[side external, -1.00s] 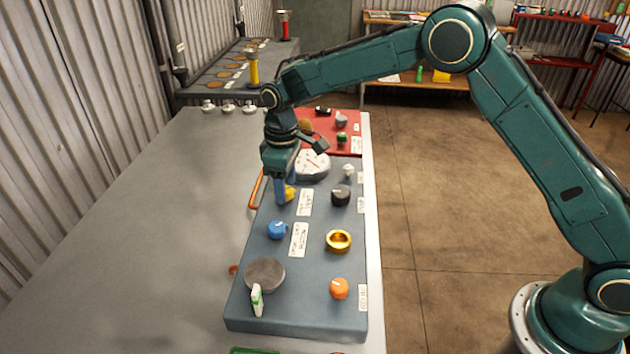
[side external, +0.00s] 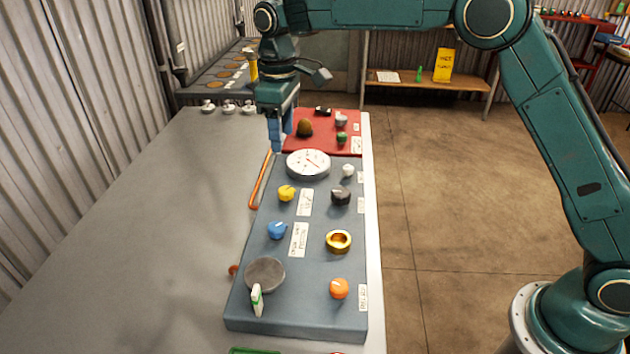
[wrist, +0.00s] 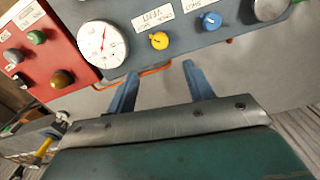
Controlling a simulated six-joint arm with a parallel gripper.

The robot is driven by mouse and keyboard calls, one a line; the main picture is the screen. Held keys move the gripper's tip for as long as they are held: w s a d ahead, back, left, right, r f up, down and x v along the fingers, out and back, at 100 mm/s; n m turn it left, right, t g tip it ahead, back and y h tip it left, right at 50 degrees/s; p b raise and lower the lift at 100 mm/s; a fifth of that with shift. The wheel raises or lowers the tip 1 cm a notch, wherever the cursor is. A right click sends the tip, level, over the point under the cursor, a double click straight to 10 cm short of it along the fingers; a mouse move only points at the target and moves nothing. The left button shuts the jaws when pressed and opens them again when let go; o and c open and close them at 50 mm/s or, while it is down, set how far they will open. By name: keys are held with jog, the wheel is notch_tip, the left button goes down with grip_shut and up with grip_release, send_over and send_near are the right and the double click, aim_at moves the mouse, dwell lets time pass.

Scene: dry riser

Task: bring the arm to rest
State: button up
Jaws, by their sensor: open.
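My gripper (side external: 279,135) is open and empty, raised above the far left part of the grey-blue panel, close to the white dial gauge (side external: 308,164). In the wrist view my gripper's blue fingers (wrist: 160,82) stand apart with nothing between them. The yellow knob (side external: 286,193) sits on the panel, clear of the fingers; it also shows in the wrist view (wrist: 159,41). The blue knob (side external: 277,230) is nearer on the panel.
The panel (side external: 310,264) also bears a black knob (side external: 340,194), a brass ring (side external: 338,241) and an orange knob (side external: 340,288). A red panel (side external: 320,146) lies beyond it. An orange handle (side external: 260,182) runs along the left side. The grey bench (side external: 150,220) is clear at left.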

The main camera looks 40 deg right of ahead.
jog(key=shift+r, duration=0.2)
jog(key=s+d+r+m+t, duration=0.1)
jog(key=s+d+r+m, duration=0.1)
jog(key=s+d+r, duration=0.5)
jog(key=s+d+r+m+t, duration=0.2)
jog(key=s+d+r, duration=0.15)
jog(key=s, duration=0.65)
jog(key=s+d+f+m+t, duration=0.1)
jog(key=s+d+f, duration=0.1)
jog(key=s, duration=0.7)
jog(key=s+d+f+m+t, duration=0.1)
jog(key=s+d+f+m, duration=0.1)
jog(key=s, duration=0.8)
jog(key=shift+s+d+f+t, duration=0.15)
jog(key=shift+s+f+t, duration=0.15)
